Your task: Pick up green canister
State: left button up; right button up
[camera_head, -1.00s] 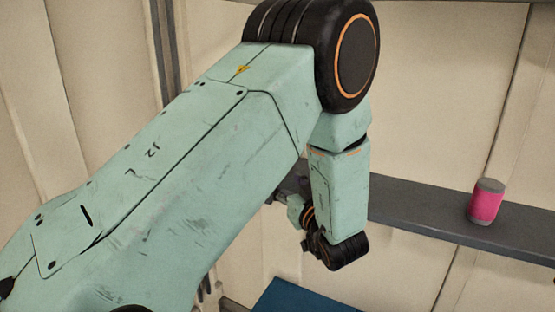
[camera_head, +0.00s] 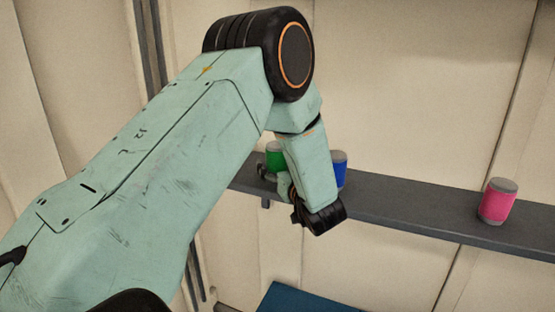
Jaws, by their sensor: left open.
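The green canister (camera_head: 274,157) stands on the dark shelf (camera_head: 400,200), partly hidden behind my left forearm. It has a grey top, and its lower part is covered by the arm and wrist. My left gripper (camera_head: 264,171) shows only in a small part at the canister's left side, near its lower half. The gripper is open. Whether its fingers are around the canister or only beside it cannot be told, and no contact is clear. My right gripper is not in view.
A blue canister (camera_head: 340,170) stands on the shelf just right of my forearm, partly hidden by it. A pink canister (camera_head: 498,202) stands farther right. The shelf between them is clear. A blue flat surface (camera_head: 310,299) lies below.

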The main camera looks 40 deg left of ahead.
pick_arm(q)
jog(key=shift+a, duration=0.1)
jog(key=shift+c, duration=0.2)
jog(key=shift+a+f, duration=0.25)
jog(key=shift+a, duration=0.05)
jog(key=c, duration=0.3)
jog(key=shift+w+d, duration=0.2)
jog(key=shift+d, duration=0.05)
jog(key=c, duration=0.3)
jog(key=shift+s+d+r, duration=0.1)
jog(key=shift+d+r, duration=0.1)
jog(key=c, duration=0.3)
jog(key=shift+a+f, duration=0.15)
jog(key=shift+a, duration=0.2)
jog(key=c, duration=0.5)
jog(key=shift+d+r, duration=0.2)
jog(key=shift+d, duration=0.1)
jog(key=shift+s+r, duration=0.35)
jog(key=shift+r, duration=0.05)
notch_tip(320, 180, up, 6)
jog(key=shift+f, duration=0.1)
jog(key=s+d+p, duration=0.2)
jog(key=s+p, duration=0.2)
jog(key=s, duration=0.5)
jog(key=s+d+p, duration=0.3)
jog(key=s, duration=0.6)
jog(key=shift+d+p, duration=0.35)
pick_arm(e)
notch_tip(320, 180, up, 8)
